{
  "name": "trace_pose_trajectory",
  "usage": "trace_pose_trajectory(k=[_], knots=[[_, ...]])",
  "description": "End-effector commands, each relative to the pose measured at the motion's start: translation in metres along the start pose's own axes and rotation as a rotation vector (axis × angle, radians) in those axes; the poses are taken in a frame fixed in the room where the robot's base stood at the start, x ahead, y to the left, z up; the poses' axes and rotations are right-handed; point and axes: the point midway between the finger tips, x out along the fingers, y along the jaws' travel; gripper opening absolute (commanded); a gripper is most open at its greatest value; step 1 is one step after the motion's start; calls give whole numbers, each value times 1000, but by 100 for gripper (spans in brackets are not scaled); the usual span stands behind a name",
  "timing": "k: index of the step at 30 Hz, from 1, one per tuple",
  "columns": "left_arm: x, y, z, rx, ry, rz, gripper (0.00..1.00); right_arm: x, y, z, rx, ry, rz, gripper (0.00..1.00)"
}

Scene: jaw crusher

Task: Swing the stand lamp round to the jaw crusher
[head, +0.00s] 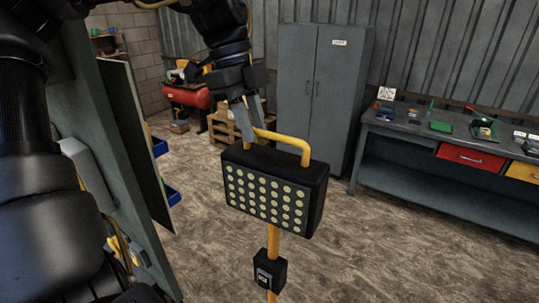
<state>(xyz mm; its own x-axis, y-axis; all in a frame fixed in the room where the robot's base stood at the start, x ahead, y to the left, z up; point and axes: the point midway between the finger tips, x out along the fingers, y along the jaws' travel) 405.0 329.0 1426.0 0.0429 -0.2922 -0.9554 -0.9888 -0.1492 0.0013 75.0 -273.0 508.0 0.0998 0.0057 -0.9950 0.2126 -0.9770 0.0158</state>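The stand lamp (266,196) is in the middle of the head view: a black box head with rows of pale round lights on its front, on a yellow pole (273,243). A yellow handle (287,138) arches over its top. The lit face is turned towards me and slightly left. My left gripper (252,129) points down at the handle's left end, its two fingers on either side of the bar with little gap; whether they grip it is not clear. My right gripper is not in view. I cannot make out the jaw crusher for certain.
A tall grey-green panel (105,110) stands close on the left. A grey cabinet (311,95) and a workbench (410,131) with tools and drawers line the back and right. A red compressor (187,95) and a pallet (226,127) are behind. The floor around the pole looks clear.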

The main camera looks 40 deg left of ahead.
Motion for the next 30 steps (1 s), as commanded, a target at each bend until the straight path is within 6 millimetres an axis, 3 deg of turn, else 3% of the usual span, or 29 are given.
trace_pose_trajectory(k=[18,30], knots=[[2,7,0,-143,0,-46,25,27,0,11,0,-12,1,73],[0,8,-1,-163,1,-52,25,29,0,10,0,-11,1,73]])
